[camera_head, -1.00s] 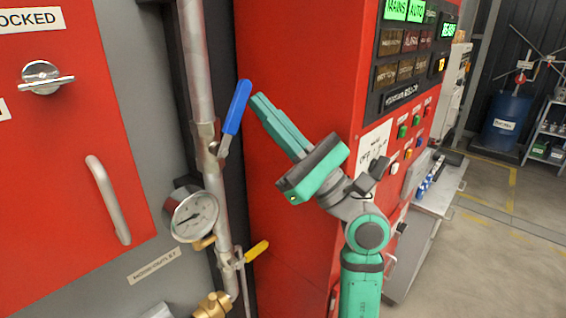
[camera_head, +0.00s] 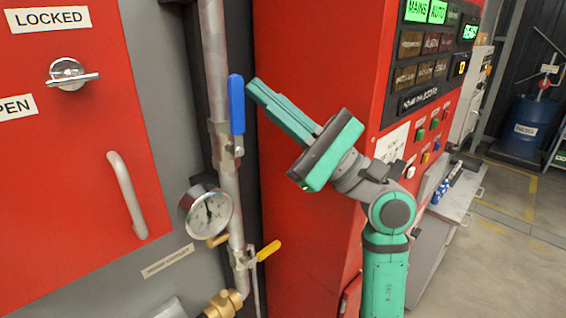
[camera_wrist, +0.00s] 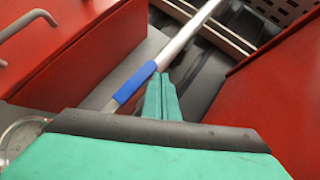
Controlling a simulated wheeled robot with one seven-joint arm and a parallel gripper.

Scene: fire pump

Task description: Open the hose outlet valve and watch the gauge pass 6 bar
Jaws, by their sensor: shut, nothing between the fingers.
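The blue lever handle (camera_head: 237,104) of the valve (camera_head: 226,147) stands upright, nearly in line with the vertical silver pipe (camera_head: 214,60). The round gauge (camera_head: 207,212) sits below it on the left of the pipe; its needle points nearly straight up, and its numbers are too small to read. My gripper (camera_head: 253,87) is shut and empty, its fingertips just right of the blue handle's upper part. In the wrist view the blue handle (camera_wrist: 135,84) lies left of my closed fingers (camera_wrist: 162,82); I cannot tell if they touch. The gauge (camera_wrist: 22,138) is partly cut off there.
A small yellow lever (camera_head: 268,250) and a brass fitting (camera_head: 222,305) are lower on the pipe. A red cabinet door with a handle (camera_head: 127,194) is at left. A red control cabinet (camera_head: 310,60) with lit panels stands behind my arm. Open floor lies at right.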

